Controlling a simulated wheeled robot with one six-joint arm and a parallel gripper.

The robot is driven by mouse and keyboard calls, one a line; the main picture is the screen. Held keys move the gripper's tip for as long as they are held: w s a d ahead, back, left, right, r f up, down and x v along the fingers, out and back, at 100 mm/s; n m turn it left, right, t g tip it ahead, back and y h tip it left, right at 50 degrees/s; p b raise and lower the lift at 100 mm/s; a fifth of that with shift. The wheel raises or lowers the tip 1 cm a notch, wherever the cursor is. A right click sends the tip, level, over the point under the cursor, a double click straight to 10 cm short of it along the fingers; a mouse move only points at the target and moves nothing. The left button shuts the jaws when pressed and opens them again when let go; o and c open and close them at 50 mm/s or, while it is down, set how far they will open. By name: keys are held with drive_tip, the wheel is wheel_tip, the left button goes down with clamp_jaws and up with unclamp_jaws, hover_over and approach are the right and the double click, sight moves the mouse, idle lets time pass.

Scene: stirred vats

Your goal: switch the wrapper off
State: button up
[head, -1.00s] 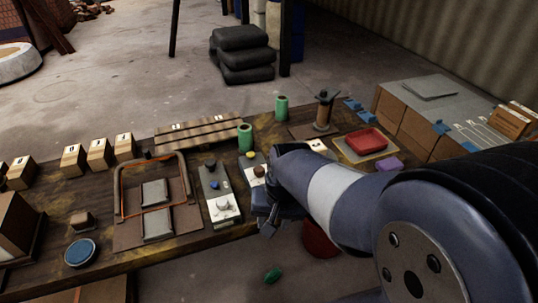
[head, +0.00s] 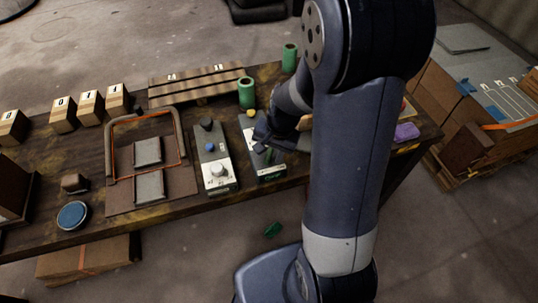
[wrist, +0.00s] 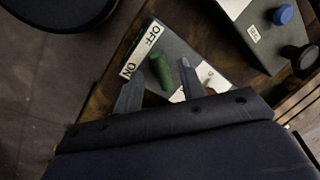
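A grey control box (head: 262,155) stands on the bench, partly hidden by my gripper. In the wrist view this box (wrist: 205,55) carries a white label (wrist: 141,48) reading OFF and ON, and a green switch handle (wrist: 161,71). My gripper (wrist: 160,72) is open, with one finger on each side of the green handle in that view. I cannot tell whether either finger touches it, or which word the handle points to. In the head view my gripper (head: 266,140) is over the box. The orange-edged frame (head: 147,155) with two grey pads lies to the left.
A second grey box (head: 214,160) with a blue button and a pale knob stands close on the left. Green spools (head: 247,93), a slatted rack (head: 195,85) and numbered blocks (head: 62,113) stand behind. A purple block (head: 406,132) lies right. A green piece (head: 272,230) is on the floor.

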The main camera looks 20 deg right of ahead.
sight(268, 158)
drive_tip(key=shift+w+a+f, duration=0.1)
drive_tip(key=shift+a+f, duration=0.1)
drive_tip(key=shift+f, duration=0.85)
drive_tip(key=shift+c, duration=0.5)
clamp_jaws()
